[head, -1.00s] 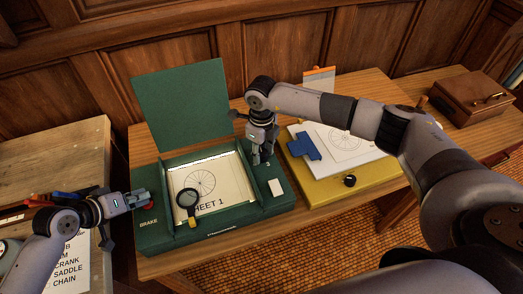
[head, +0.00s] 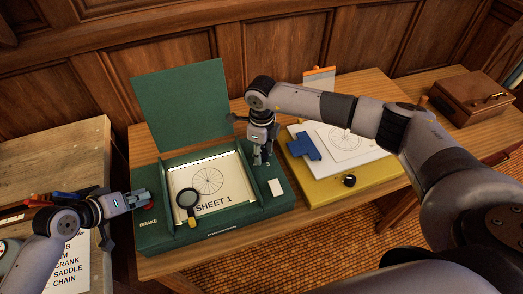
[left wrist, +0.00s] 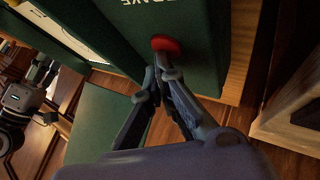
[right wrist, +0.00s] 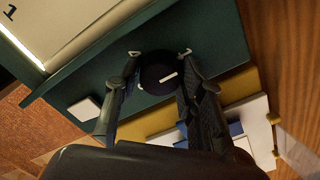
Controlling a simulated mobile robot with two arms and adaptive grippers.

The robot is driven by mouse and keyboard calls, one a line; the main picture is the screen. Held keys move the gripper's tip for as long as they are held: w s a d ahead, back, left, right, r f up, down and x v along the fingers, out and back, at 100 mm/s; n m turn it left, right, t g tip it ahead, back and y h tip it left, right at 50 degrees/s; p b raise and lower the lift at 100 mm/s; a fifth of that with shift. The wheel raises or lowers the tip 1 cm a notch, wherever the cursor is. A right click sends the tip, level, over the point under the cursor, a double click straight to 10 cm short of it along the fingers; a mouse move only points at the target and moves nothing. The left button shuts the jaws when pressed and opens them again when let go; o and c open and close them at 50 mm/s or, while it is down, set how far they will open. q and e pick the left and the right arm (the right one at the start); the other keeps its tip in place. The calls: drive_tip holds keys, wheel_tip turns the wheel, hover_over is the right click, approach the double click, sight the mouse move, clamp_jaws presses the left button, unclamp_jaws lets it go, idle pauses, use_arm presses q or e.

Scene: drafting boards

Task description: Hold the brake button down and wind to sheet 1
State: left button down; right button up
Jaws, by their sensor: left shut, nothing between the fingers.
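The green viewer box (head: 155,238) has a window with a sheet (head: 228,188) bearing a wheel drawing and "SHEET 1". The red brake button (left wrist: 166,43) sits by the "BRAKE" lettering. My left gripper (head: 147,199) is shut and empty, its tips (left wrist: 161,74) at the button; whether they press it is hard to see. My right gripper (head: 263,160) points down at the box's right side. In the right wrist view its fingers (right wrist: 159,52) lie on either side of a black knob (right wrist: 153,76) with a white mark, seemingly closed on it.
A magnifier (head: 188,198) lies over the window's left side. A white card (head: 275,187) is on the box's right front. A yellow board (head: 325,187) with a blue piece (head: 304,146) stands to the right. A brown case (head: 471,92) sits at far right.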

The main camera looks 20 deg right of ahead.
sight(262, 152)
use_arm(q)
drive_tip(key=shift+f, duration=0.1)
use_arm(e)
drive_tip(key=o, duration=0.4)
drive_tip(key=shift+c, duration=0.2)
wheel_tip(262, 152, up, 12)
idle(0.5)
use_arm(q)
drive_tip(key=shift+r+p, duration=1.1)
use_arm(e)
drive_tip(key=shift+r, duration=1.1)
